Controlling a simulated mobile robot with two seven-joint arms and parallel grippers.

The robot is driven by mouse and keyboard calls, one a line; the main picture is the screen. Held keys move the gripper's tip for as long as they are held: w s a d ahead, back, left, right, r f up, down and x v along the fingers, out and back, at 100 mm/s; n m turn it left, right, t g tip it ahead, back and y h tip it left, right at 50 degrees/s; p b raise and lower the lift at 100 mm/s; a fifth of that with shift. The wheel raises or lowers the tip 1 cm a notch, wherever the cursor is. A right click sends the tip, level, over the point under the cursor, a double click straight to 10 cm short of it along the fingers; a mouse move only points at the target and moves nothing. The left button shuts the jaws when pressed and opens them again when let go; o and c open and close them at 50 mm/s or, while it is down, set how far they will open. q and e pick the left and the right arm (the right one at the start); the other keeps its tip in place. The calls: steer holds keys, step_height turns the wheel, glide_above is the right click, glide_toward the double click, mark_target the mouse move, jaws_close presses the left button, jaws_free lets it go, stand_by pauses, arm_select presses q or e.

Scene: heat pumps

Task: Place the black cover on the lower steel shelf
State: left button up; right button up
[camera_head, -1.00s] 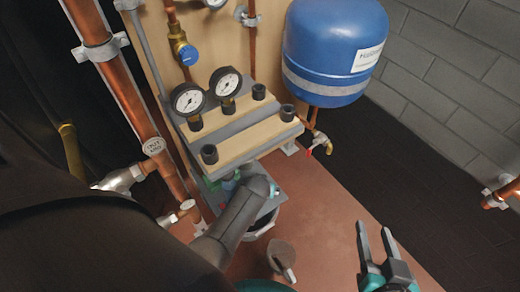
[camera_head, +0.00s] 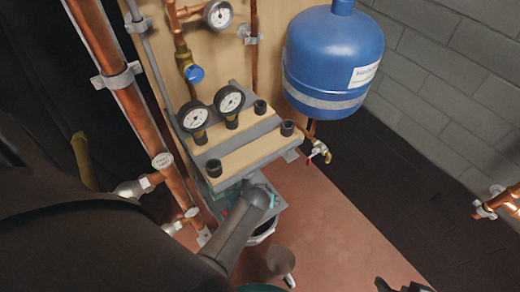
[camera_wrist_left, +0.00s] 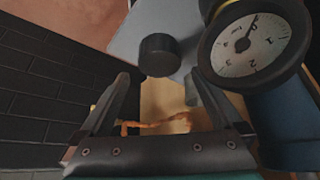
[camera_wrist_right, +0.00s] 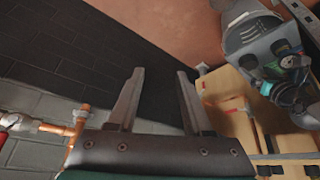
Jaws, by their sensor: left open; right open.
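I cannot clearly tell which dark part is the black cover. A short black round cap (camera_wrist_left: 160,55) on a grey plate shows just beyond my left gripper (camera_wrist_left: 165,88), which is open and empty in the left wrist view. The upper shelf (camera_head: 237,143) carries several black caps and two gauges. The lower steel shelf (camera_head: 270,213) shows partly beneath it, mostly covered. My right gripper (camera_wrist_right: 160,76) is open and empty over the floor; only its tip (camera_head: 402,287) shows in the head view.
A blue tank (camera_head: 333,60) hangs at the wooden back panel (camera_head: 228,55). Copper pipes (camera_head: 130,95) stand at the left. A gauge (camera_wrist_left: 250,45) is close to the left gripper. Reddish floor (camera_head: 330,215) and dark flooring (camera_head: 400,180) are clear at the right.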

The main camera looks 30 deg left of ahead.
arm_select(q)
steer(key=shift+p+v, duration=0.45)
steer(key=shift+v, duration=0.3)
steer(key=shift+p+v, duration=1.7)
steer(key=shift+v, duration=0.9)
arm_select(e)
step_height(320, 180, down, 8)
steer(key=s+d+g, duration=0.1)
steer(key=g, duration=0.1)
steer(key=shift+s+f, duration=0.15)
steer(key=shift+s, duration=0.2)
arm_select(q)
steer(key=shift+s, duration=0.1)
arm_select(e)
steer(key=shift+h, duration=0.3)
